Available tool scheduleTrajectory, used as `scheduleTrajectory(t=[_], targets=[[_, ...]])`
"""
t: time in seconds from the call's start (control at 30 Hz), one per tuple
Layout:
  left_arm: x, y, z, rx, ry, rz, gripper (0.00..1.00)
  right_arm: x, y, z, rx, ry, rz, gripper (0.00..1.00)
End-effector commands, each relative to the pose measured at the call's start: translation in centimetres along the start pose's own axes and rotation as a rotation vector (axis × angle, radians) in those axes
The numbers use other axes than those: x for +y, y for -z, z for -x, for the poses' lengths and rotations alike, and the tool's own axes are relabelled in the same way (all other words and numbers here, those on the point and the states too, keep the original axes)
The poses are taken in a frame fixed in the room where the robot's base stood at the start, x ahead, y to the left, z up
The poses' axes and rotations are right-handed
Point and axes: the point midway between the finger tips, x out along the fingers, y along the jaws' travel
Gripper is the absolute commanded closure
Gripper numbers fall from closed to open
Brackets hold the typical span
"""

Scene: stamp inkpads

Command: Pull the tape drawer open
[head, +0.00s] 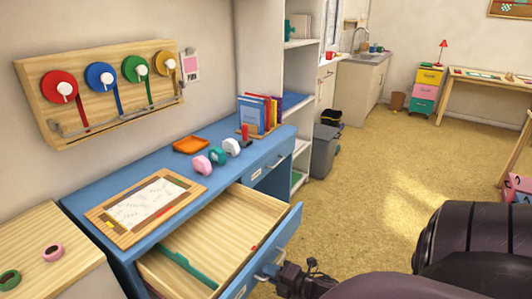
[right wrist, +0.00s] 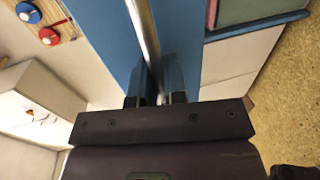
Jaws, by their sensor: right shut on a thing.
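The blue desk (head: 75,205) has a wooden-lined drawer (head: 220,225) that stands well out from it, with its inside showing. A long green thing (head: 188,265) and a small red thing lie in the drawer. My right gripper (head: 270,272) is at the outside of the drawer's blue front (head: 275,240), at its handle. In the right wrist view, my right gripper (right wrist: 156,88) is shut on the metal bar handle (right wrist: 143,35). A second drawer (head: 268,167) in the same desk is shut. My left gripper is not in view.
On the desktop are a framed paper board (head: 145,205), an orange tray (head: 190,145), several tape rolls (head: 216,156) and books (head: 262,112). A wooden cabinet (head: 45,235) with two rolls stands at left. Open carpet (head: 350,190) lies at right.

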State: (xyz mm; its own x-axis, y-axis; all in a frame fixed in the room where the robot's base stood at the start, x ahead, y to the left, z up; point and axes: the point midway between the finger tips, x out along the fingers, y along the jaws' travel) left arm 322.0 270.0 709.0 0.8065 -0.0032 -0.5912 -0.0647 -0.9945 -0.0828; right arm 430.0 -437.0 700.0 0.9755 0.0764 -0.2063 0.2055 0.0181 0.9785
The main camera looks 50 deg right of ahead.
Motion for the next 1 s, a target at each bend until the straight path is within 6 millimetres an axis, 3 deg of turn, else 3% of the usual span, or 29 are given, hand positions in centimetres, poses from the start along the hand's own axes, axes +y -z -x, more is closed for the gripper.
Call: scheduleTrajectory(t=[0.27, 0.3, 0.43, 0.77, 1.0], targets=[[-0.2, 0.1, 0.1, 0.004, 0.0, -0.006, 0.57, 0.0, 0.1, 0.0, 0.002, -0.001, 0.001, 1.0], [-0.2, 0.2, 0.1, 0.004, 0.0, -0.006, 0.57, 0.0, 0.1, 0.0, 0.002, -0.001, 0.0, 0.85], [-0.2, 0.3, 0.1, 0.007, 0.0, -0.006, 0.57, 0.0, 0.0, 0.0, 0.001, -0.001, 0.001, 0.65], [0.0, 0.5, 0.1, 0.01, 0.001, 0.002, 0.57, 0.0, 0.0, 0.2, 0.0, 0.0, 0.0, 0.63], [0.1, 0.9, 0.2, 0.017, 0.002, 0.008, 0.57, 0.0, 0.0, 3.1, -0.002, 0.001, 0.0, 0.63]])
